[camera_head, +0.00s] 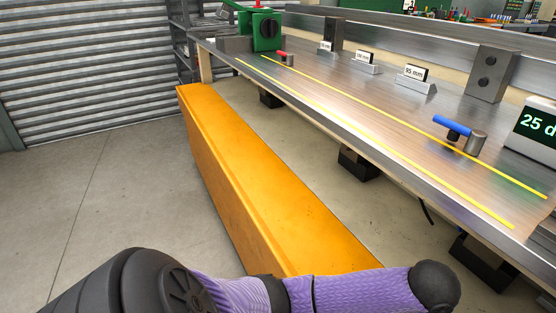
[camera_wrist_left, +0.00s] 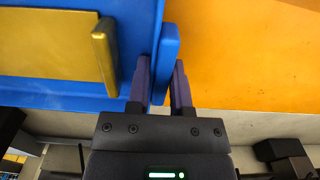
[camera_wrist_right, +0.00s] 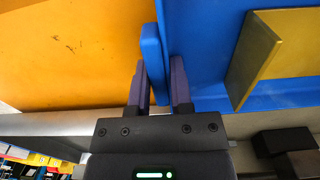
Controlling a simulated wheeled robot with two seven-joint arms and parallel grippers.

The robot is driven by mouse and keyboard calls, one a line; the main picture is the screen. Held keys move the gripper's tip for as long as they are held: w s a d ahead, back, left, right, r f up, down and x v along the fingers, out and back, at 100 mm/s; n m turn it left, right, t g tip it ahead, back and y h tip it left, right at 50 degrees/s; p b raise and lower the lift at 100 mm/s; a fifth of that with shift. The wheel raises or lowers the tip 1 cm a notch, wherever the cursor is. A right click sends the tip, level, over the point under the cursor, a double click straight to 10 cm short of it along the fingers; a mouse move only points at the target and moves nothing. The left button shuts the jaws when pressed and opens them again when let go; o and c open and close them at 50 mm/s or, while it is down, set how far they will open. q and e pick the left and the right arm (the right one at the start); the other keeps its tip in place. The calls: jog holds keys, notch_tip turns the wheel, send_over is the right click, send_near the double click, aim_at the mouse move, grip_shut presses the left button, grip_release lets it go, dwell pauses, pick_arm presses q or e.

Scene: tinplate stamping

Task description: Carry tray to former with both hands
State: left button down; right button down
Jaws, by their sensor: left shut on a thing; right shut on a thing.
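The blue tray shows only in the wrist views. In the left wrist view my left gripper (camera_wrist_left: 162,85) is shut on the wall of the blue tray (camera_wrist_left: 140,20), one finger on each side. In the right wrist view my right gripper (camera_wrist_right: 160,85) is shut on the opposite wall of the blue tray (camera_wrist_right: 205,35). A gold-coloured piece (camera_wrist_left: 55,45) lies in the tray and also shows in the right wrist view (camera_wrist_right: 265,50). Neither gripper nor the tray is in the head view. A green machine with a dark round knob (camera_head: 264,30) stands at the bench's far end; I cannot tell whether it is the former.
A long metal-topped bench (camera_head: 330,110) with yellow lines runs along the right. On it are small size signs (camera_head: 415,73), a blue-handled lever (camera_head: 453,127) and a green-lit display (camera_head: 537,125). A long orange block (camera_head: 240,160) stands beside it. Floor at left is clear.

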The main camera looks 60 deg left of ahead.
pick_arm(q)
jog(key=shift+f, duration=0.5)
pick_arm(e)
jog(key=shift+f, duration=0.5)
pick_arm(q)
jog(key=c, duration=0.5)
grip_release()
jog(key=shift+c, duration=0.2)
pick_arm(e)
jog(key=c, duration=0.5)
grip_release()
jog(key=shift+c, duration=0.2)
jog(key=shift+r, duration=0.15)
pick_arm(q)
notch_tip(320, 180, up, 12)
pick_arm(e)
notch_tip(320, 180, up, 12)
